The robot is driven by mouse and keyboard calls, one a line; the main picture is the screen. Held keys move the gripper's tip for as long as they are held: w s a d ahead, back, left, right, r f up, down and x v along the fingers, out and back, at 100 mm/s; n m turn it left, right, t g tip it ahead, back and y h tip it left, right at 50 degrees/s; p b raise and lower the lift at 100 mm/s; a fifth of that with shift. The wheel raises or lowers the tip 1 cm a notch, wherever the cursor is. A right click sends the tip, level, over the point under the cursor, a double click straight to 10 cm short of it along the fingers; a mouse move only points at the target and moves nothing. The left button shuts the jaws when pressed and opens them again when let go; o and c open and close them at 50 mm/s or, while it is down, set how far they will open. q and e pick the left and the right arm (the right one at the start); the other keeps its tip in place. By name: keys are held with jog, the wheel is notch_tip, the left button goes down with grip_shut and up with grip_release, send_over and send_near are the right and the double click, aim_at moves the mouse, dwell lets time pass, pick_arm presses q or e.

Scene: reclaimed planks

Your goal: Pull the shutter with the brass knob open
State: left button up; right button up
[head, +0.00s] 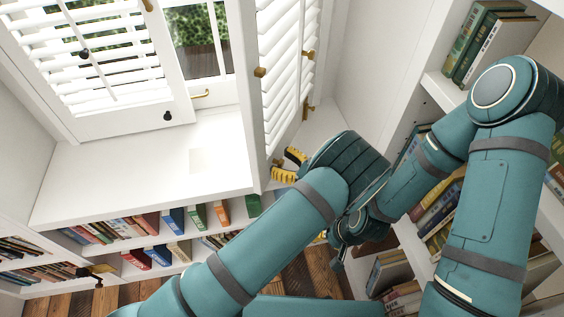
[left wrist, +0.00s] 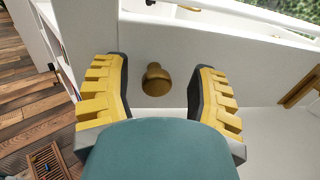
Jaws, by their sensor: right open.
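The white louvred shutter (head: 283,75) on the right stands swung out from the window at an angle. In the left wrist view a round brass knob (left wrist: 155,80) sits on the shutter's white lower rail (left wrist: 215,60). My left gripper (head: 288,165) is at the foot of this shutter in the head view. In the left wrist view the open left gripper (left wrist: 160,97) has a yellow-and-black finger on each side of the knob, with gaps between. My right gripper (head: 332,250) hangs lower, partly hidden by my left arm, away from the shutter.
Another louvred shutter (head: 100,60) with dark knobs (head: 167,116) is at the left. A white sill (head: 150,165) lies below the window, with bookshelves (head: 170,240) beneath. A bookcase (head: 400,45) stands at the right, close to my arms. Another brass fitting (head: 260,72) is higher on the shutter.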

aim_at(270, 134)
pick_arm(q)
notch_tip(270, 134, up, 10)
dwell(0.7)
